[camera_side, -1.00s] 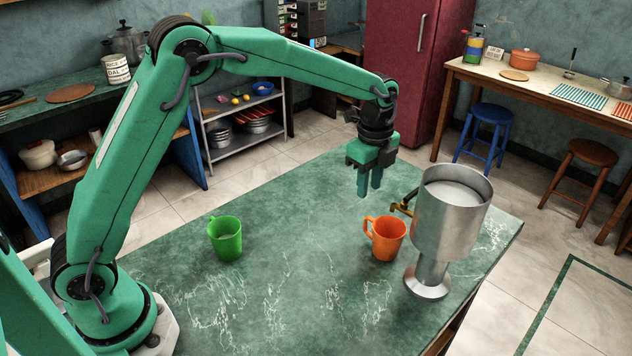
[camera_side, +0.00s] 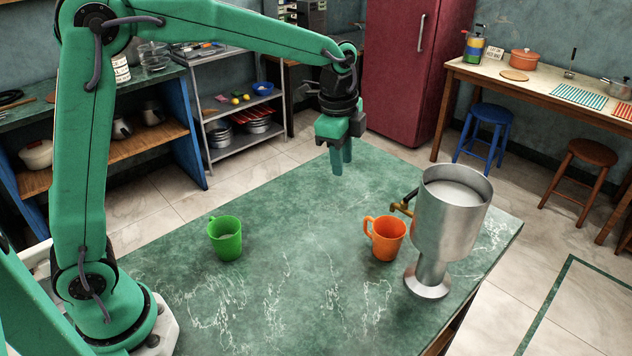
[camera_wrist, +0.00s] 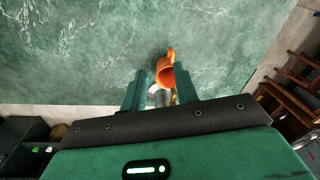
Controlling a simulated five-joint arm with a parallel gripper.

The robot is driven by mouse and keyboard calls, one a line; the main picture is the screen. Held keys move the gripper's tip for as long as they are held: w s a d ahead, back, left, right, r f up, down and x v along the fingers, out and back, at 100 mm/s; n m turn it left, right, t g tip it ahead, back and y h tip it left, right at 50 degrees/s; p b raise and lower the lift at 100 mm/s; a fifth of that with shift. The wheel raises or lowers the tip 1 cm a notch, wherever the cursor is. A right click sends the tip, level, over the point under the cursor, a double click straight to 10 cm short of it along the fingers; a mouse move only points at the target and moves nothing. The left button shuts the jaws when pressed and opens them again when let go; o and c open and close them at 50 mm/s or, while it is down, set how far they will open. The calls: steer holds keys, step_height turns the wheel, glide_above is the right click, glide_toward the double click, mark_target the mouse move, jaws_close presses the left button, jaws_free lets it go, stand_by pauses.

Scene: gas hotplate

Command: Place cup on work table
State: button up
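A green cup (camera_side: 225,238) and an orange cup (camera_side: 385,238) stand upright on the green marble work table (camera_side: 300,215). The green cup is left of centre. The orange cup stands under the tap of a steel dispenser, its handle to the left. The orange cup also shows in the wrist view (camera_wrist: 165,72), beyond my fingertips. My gripper (camera_side: 342,158) hangs fingers down above the table's back part, up and left of the orange cup and apart from both cups. Its fingers (camera_wrist: 160,88) are apart with nothing held between them.
The tall steel dispenser (camera_side: 450,215) with a brass tap (camera_side: 403,205) stands right of the orange cup, near the table's right edge. The tabletop between the two cups is clear. Stools, shelves and a red fridge (camera_side: 412,65) stand behind, away from the table.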

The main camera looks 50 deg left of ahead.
steer(key=s+a+r+n+t, duration=0.1)
steer(key=s+a+r+n, duration=0.1)
steer(key=s+r+n, duration=0.3)
steer(key=s+a+r+n+t, duration=0.1)
steer(key=s+a+n, duration=0.15)
steer(key=s, duration=0.45)
steer(key=s+a+f+n+t, duration=0.2)
steer(key=s+n, duration=0.4)
steer(key=s, duration=0.6)
steer(key=shift+a, duration=0.35)
